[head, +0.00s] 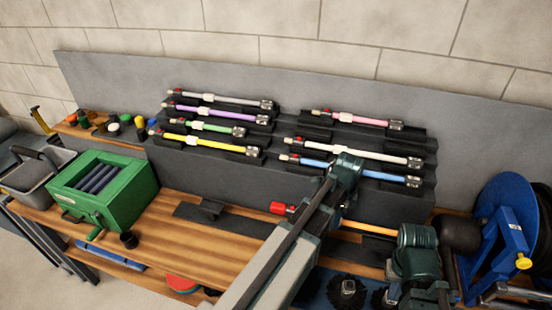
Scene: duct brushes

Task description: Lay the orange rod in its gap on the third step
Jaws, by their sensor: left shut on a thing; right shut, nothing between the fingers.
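The orange rod (368,228) is low in front of the black stepped rack (215,158), its red end (278,208) to the left. My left gripper (331,211) is shut on the rod near its middle; my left arm hides much of the fingers and rod. My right gripper (418,272) is shut and empty, by the rod's right end, its fingers hard to make out. The third step from the front has the purple rod (220,111) on its left half and an empty gap on its right half, between the pink rod (355,118) and white rod (355,150).
Other rods, including a yellow (190,140) and a blue (312,162) one, fill the front steps. A green box (105,185) stands on the wooden bench (190,235) at left. A blue reel (507,215) stands at right, close to my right arm.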

